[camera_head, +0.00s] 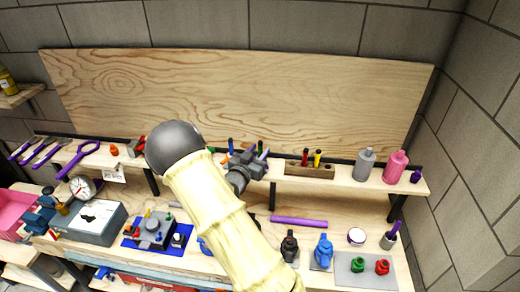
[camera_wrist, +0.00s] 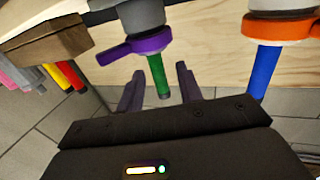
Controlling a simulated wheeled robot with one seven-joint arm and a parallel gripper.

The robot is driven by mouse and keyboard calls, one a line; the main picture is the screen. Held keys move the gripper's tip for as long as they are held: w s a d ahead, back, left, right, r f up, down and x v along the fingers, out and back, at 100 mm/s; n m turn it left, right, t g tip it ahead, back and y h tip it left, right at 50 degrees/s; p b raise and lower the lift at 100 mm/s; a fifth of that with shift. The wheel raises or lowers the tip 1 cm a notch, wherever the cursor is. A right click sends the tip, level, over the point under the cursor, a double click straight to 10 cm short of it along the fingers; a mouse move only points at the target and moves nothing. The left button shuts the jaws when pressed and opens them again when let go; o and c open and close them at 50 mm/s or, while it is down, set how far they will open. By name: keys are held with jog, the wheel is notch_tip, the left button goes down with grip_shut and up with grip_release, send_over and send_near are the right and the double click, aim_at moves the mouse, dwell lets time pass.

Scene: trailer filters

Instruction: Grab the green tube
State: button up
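In the wrist view the green tube (camera_wrist: 158,76) hangs from a grey fitting with a purple lever collar (camera_wrist: 140,45). My gripper (camera_wrist: 159,69) is open, with its two purple-grey fingers on either side of the tube. A gap shows on both sides, and I cannot tell how deep the tube sits between the fingers. In the head view my gripper (camera_head: 250,163) is at the shelf's middle, seen past my arm. The green tube cannot be made out clearly there.
A blue tube (camera_wrist: 263,70) with an orange collar (camera_wrist: 277,26) stands to the right in the wrist view. A wooden block (camera_wrist: 45,42) with coloured handles is at the left. In the head view, grey (camera_head: 364,165) and pink (camera_head: 396,167) bottles stand further right on the shelf.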

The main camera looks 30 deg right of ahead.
jog(key=shift+x, duration=0.85)
grip_shut()
